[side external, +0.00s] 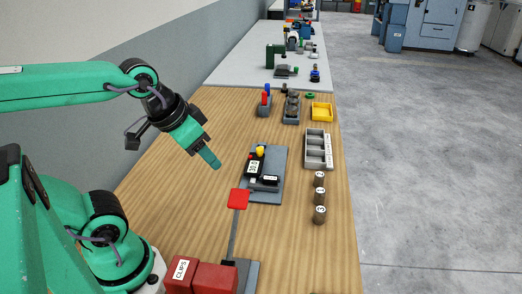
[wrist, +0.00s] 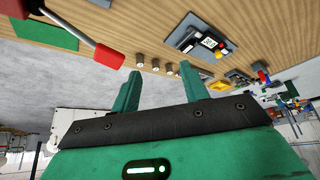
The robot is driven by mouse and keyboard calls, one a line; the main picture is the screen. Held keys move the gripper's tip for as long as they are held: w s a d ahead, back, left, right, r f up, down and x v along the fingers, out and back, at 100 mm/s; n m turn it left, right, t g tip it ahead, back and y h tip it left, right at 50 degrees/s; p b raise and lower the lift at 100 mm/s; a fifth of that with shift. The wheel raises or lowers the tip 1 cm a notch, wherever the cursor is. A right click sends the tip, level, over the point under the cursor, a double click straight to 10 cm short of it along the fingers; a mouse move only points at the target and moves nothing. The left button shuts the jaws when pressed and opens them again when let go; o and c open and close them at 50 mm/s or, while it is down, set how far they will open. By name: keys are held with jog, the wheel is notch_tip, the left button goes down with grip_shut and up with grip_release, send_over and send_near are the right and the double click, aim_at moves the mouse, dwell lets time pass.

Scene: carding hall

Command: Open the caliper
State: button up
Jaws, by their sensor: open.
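My gripper (side external: 213,161) hangs over the wooden bench, left of and above a grey plate (side external: 275,192), apart from everything. In the wrist view its two green fingers stand apart with nothing between them, so the gripper (wrist: 160,85) is open and empty. On the plate sits a black device (side external: 254,165) with a white label and a yellow knob (side external: 260,151). A smaller black block (side external: 270,180) with a white label lies beside it. The plate also shows in the wrist view (wrist: 188,33). No part is plainly recognisable as a caliper; this device may be it.
Numbered cylinders (side external: 319,197) and a grey divided tray (side external: 318,148) line the right edge. A yellow tray (side external: 322,112) is farther back. Bare wood lies left of the plate.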

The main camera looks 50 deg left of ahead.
dwell(0.4)
jog(key=w+a+n+g, duration=0.2)
jog(key=w+a, duration=0.2)
jog(key=w, duration=0.5)
jog(key=w+a+n+g, duration=0.1)
jog(key=w+a, duration=0.3)
jog(key=w, duration=0.4)
jog(key=w+a+f+n+g, duration=0.1)
jog(key=w+a+f, duration=0.2)
jog(key=w+a+f+n, duration=0.1)
jog(key=w+a+f, duration=0.3)
jog(key=w+a+f+g, duration=0.1)
jog(key=w+a+f, duration=0.3)
jog(key=shift+w+a+f+n+g, duration=0.1)
jog(key=shift+f+n+g, duration=0.2)
jog(key=shift+n, duration=0.1)
jog(key=shift+w+a+f, duration=0.15)
jog(key=shift+a+f, duration=0.15)
jog(key=shift+f, duration=0.05)
jog(key=shift+f, duration=0.1)
